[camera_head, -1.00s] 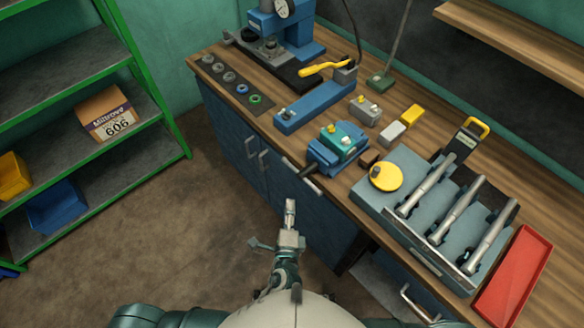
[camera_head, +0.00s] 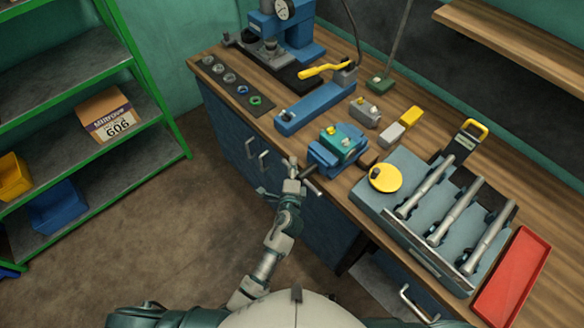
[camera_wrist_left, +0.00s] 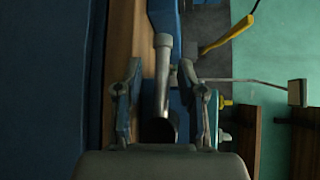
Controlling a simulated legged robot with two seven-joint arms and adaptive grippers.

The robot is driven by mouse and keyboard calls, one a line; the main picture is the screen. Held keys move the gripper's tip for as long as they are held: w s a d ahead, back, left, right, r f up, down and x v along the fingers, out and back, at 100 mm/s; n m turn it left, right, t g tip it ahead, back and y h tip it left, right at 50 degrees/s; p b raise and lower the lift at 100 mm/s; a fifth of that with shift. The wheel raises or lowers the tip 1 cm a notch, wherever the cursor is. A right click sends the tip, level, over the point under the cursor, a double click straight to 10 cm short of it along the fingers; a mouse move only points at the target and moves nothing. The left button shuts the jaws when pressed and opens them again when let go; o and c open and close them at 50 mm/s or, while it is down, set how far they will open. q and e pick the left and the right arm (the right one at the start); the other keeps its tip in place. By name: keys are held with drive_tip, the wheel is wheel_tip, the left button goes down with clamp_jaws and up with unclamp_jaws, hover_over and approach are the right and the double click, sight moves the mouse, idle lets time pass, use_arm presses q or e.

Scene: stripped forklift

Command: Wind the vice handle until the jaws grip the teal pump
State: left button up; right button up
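The blue vice (camera_head: 324,156) stands at the bench's front edge with the teal pump (camera_head: 343,139) between its jaws. Whether the jaws touch the pump cannot be told. The grey bar handle (camera_head: 312,187) sticks out from the vice's front, over the floor. My left gripper (camera_head: 291,166) is at the handle's left side and hides part of it. In the left wrist view the left gripper (camera_wrist_left: 165,105) is open, its fingers on either side of the grey handle bar (camera_wrist_left: 162,65), with gaps visible. My right gripper is not in view.
A red tray (camera_head: 515,275) lies further right. The floor at left (camera_head: 150,230) is clear.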

use_arm(q)
clamp_jaws()
idle(0.4)
idle(0.4)
